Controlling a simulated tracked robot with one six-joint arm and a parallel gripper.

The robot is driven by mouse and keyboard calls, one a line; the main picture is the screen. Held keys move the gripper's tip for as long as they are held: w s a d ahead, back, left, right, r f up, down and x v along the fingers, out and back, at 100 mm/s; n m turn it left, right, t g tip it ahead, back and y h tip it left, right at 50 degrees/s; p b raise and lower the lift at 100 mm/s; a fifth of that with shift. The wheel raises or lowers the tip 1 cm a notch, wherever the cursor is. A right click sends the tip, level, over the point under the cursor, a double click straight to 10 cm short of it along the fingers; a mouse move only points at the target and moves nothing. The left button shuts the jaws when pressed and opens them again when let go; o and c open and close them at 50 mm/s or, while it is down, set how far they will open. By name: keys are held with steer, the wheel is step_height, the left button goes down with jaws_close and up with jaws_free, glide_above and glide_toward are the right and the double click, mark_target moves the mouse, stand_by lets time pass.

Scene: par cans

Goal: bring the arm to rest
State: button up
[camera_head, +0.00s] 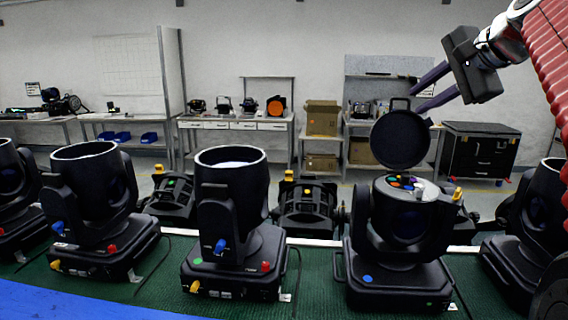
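My gripper (416,98) is at the upper right, at the end of my arm. Its two long dark purple fingers point down and left with a clear gap between them, and nothing shows in the gap. The fingertips appear just right of the upper edge of a round black lid (400,140), which stands upright on a par can (402,235). Whether they touch is hard to tell. Several small coloured pieces (404,182) lie on top of that can, below the lid.
Other black par cans stand in a row on the green surface (325,285), including one in the middle (232,200) and one at the left (95,195). Smaller black units (308,205) stand behind. Workbenches (245,122), cardboard boxes (322,118) and a black case (480,150) are further back.

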steer(key=s+a+f+n+g+h, duration=0.1)
steer(key=s+a+f+n, duration=0.3)
steer(key=s+f, duration=0.6)
steer(key=s+a+f+n+g+h, duration=0.1)
steer(key=s+a+f+n, duration=0.4)
steer(key=s+f, duration=0.5)
steer(key=s+a+f+n+g+h, duration=0.1)
steer(key=s+a+f+n+g, duration=0.2)
steer(key=s+f, duration=0.7)
step_height(320, 180, down, 10)
steer(key=shift+s+a+r+n, duration=0.2)
steer(key=shift+s+a+n, duration=0.15)
steer(key=shift+a+n, duration=0.65)
steer(key=shift+d, duration=0.1)
